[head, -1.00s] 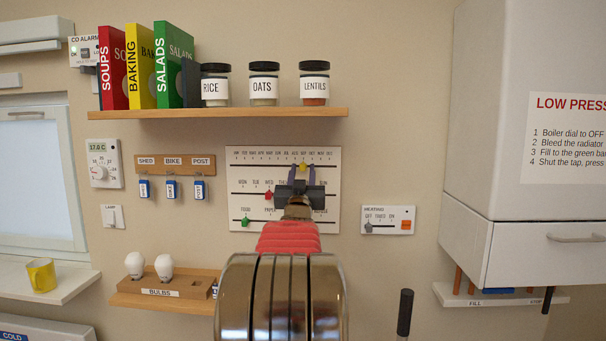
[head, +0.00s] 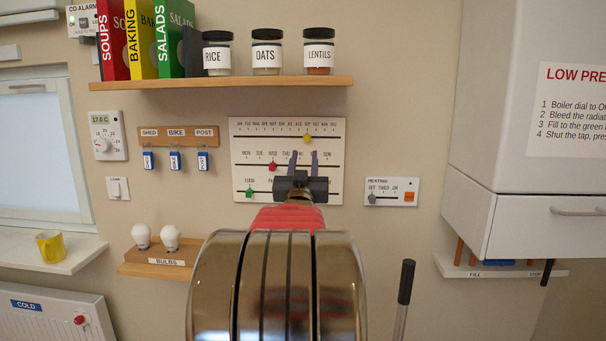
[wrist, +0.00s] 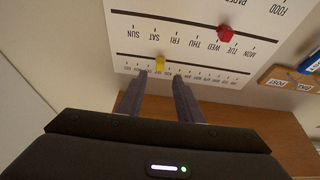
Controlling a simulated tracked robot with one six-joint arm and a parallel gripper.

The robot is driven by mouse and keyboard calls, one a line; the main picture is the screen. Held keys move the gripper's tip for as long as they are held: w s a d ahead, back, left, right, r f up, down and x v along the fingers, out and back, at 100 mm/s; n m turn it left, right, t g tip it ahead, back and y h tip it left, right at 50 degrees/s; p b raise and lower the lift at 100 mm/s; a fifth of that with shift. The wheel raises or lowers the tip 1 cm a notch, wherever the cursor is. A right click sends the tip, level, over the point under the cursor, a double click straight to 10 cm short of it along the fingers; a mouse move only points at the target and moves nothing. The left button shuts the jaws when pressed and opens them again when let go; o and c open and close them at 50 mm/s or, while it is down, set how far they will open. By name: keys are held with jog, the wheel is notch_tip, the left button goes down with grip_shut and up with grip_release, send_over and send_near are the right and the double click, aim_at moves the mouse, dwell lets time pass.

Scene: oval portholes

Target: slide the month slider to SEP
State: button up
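The white slider board (head: 240,187) hangs on the wall and has three horizontal tracks. The yellow month knob (head: 307,138) sits on the top track, right of the middle, near the AUG to OCT labels; the exact month is too small to read surely. The knob also shows in the wrist view (wrist: 160,64), upside down. My gripper (head: 304,154) is open and empty. Its two fingers point at the board, with their tips below the knob in the head view. In the wrist view the tips (wrist: 158,80) stand apart on either side of the knob's line, not touching it.
A red knob (head: 272,166) is on the day track and a green knob (head: 249,191) on the lowest track. A shelf (head: 230,83) with jars and books is above. A heating switch panel (head: 391,192) is to the right, the key rack (head: 177,136) to the left.

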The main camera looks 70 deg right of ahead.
jog(key=v, duration=0.5)
jog(key=shift+s+a+f, duration=0.1)
jog(key=shift+a+f, duration=0.05)
jog(key=shift+a, duration=0.15)
dwell(0.4)
jog(key=w+a+f+n+t+y, duration=0.3)
jog(key=w+a+f+y, duration=0.15)
jog(key=w+a, duration=0.5)
jog(key=w+a+f+n+t+y, duration=0.25)
jog(key=w+a+f+y, duration=0.2)
jog(key=w+a, duration=0.55)
jog(key=w+a+f+n+y, duration=0.1)
jog(key=a+f+y, duration=0.1)
jog(key=a, duration=0.4)
jog(key=a+f+n+y, duration=0.1)
jog(key=a+y, duration=0.2)
jog(key=a, duration=0.3)
jog(key=s+a+f+n+g+y, duration=0.1)
jog(key=a+f+n+g+y, duration=0.3)
jog(key=a, duration=0.7)
jog(key=s+a+f+n+g+y, duration=0.1)
jog(key=s+a+f, duration=0.4)
jog(key=s+a, duration=0.2)
jog(key=s+a+f+n+g+y, duration=0.2)
jog(key=s+a+f, duration=0.3)
jog(key=a, duration=0.5)
jog(key=s, duration=0.2)
jog(key=shift+s+a, duration=0.3)
jog(key=shift+a, duration=0.05)
